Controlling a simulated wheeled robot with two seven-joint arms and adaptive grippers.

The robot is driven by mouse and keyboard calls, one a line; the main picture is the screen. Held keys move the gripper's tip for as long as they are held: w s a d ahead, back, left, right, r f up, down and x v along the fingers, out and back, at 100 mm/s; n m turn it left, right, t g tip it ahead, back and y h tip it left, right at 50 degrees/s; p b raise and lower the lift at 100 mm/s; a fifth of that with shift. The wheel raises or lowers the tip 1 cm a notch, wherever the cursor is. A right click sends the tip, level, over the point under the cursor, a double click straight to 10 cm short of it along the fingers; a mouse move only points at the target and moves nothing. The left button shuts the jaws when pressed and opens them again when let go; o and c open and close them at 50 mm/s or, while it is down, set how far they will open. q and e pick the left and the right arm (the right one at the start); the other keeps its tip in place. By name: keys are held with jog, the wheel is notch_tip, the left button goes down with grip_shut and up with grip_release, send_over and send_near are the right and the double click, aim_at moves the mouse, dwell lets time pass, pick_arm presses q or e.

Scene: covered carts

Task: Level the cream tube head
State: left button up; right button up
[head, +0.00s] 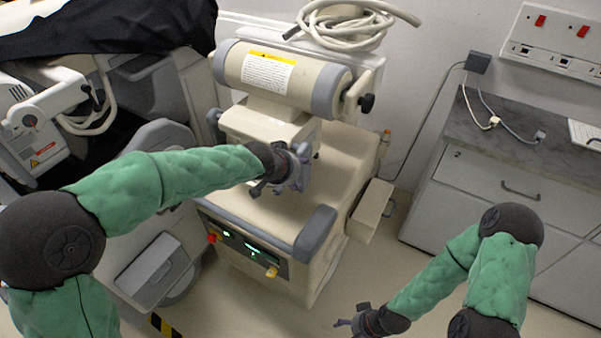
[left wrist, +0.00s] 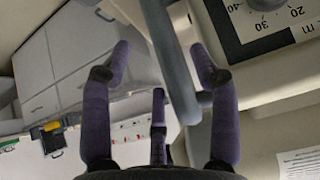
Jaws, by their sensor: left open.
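The cream tube head (head: 292,82), a cylinder with grey end caps and a yellow-topped label, sits atop the cream cart. In the head view it slopes down to the right; how much is perspective I cannot tell. My left gripper (head: 284,180) is in front of the housing below the cylinder. In the left wrist view my left gripper (left wrist: 160,52) is open, with a grey bar (left wrist: 168,60) running between its purple fingers. Contact is not clear. A scale plate (left wrist: 262,25) with numbers is beside it. My right gripper (head: 354,322) is low at the bottom, away from the cart.
The cream cart (head: 335,185) has a control panel with a red knob. Coiled hose (head: 345,22) lies behind the tube head. Another machine under a black cover (head: 125,25) stands at left. A grey drawer cabinet (head: 490,185) stands at right.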

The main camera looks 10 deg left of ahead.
pick_arm(q)
jog(key=v, duration=0.7)
jog(key=shift+s+r, duration=0.2)
jog(key=shift+r, duration=0.1)
